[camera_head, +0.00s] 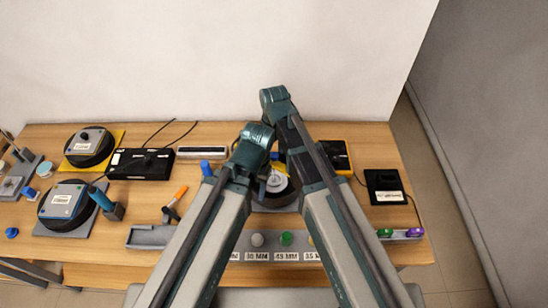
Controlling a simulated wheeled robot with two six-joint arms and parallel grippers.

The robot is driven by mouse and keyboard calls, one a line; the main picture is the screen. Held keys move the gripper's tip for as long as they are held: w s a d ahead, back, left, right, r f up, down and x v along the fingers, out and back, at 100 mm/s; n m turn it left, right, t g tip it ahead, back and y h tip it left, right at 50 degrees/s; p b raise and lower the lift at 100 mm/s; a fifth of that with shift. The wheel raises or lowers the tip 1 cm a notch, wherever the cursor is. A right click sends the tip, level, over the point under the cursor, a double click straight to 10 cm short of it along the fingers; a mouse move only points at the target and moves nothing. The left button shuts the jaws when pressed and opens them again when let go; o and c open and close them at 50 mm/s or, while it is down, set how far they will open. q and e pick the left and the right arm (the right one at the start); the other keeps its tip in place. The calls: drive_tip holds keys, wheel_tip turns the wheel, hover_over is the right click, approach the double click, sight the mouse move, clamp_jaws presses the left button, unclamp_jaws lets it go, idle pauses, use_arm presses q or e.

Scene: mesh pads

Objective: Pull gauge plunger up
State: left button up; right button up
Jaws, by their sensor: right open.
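A round dark device with a pale metal centre (277,182) stands near the middle of the table, between my two arms. It may be the gauge; my arms cover much of it, and I cannot make out a plunger. My right gripper (274,170) is open, small and partly hidden at this device. I cannot tell whether it touches it. My left arm comes up from the lower left to a joint left of the device; its gripper is hidden.
Two round black devices stand at the left, on a yellow pad (118,137) and a grey pad (48,229). A black box (140,164) lies nearby, another black box (384,187) at the right. Coloured knobs with labels (286,256) line the front. A wall stands behind.

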drive_tip(key=shift+c, duration=0.4)
clamp_jaws()
idle(1.1)
